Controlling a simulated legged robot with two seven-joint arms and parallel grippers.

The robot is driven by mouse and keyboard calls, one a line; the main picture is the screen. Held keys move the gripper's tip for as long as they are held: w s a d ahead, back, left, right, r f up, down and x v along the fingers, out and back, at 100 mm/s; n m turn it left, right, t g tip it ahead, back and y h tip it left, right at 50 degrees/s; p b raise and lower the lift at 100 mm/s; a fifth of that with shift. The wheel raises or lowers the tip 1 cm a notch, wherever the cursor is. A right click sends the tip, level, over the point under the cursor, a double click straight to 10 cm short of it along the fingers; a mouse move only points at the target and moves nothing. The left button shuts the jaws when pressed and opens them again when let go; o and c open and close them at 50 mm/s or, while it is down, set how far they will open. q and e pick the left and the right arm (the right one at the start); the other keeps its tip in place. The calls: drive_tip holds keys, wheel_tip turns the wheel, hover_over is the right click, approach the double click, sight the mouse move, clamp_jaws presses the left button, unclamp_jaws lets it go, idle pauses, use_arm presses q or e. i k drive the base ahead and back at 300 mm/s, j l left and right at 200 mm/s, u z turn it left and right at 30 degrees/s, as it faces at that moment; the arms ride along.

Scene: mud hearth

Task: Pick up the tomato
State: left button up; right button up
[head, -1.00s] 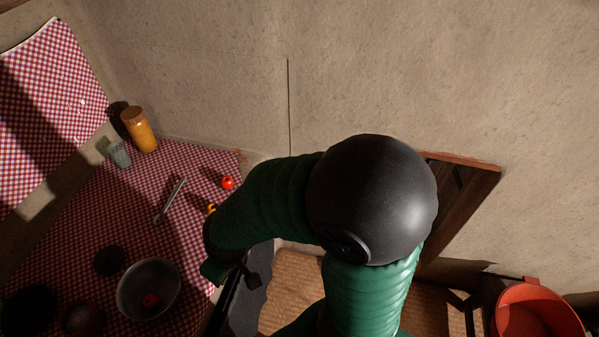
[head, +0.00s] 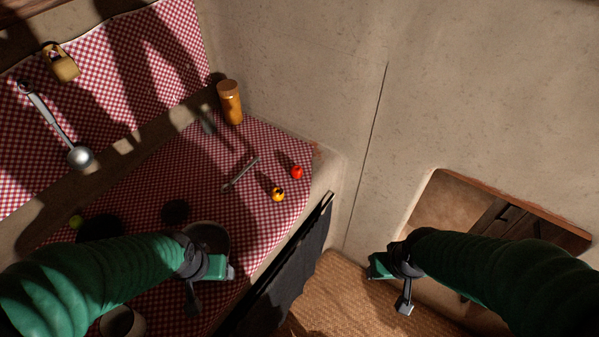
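A small red round thing that looks like the tomato (head: 296,172) lies on the checked cloth (head: 235,150) near the counter's right end. My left gripper (head: 214,288) is open and appears empty, over the front of the counter, in front of a dark bowl (head: 211,232). It is well short of the tomato, and the arm hides much of the bowl. What the bowl holds is not visible now. My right gripper (head: 389,287) is open and empty, right of the counter and over the woven floor mat (head: 345,300).
A yellow-orange fruit or vegetable (head: 278,194) lies close to the tomato. A metal utensil (head: 240,173), an orange jar (head: 230,102) and a green round thing (head: 75,222) are also on the counter. A ladle (head: 60,130) hangs at left. The wall (head: 330,90) rises behind.

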sight(276, 193)
drive_tip(key=i+l, duration=0.3)
drive_tip(key=i+l+u, duration=0.1)
drive_tip(key=i+l, duration=0.2)
drive_tip(key=l, duration=0.25)
drive_tip(key=i+l, duration=0.3)
drive_tip(key=l, duration=0.15)
drive_tip(key=i+j+u, duration=0.05)
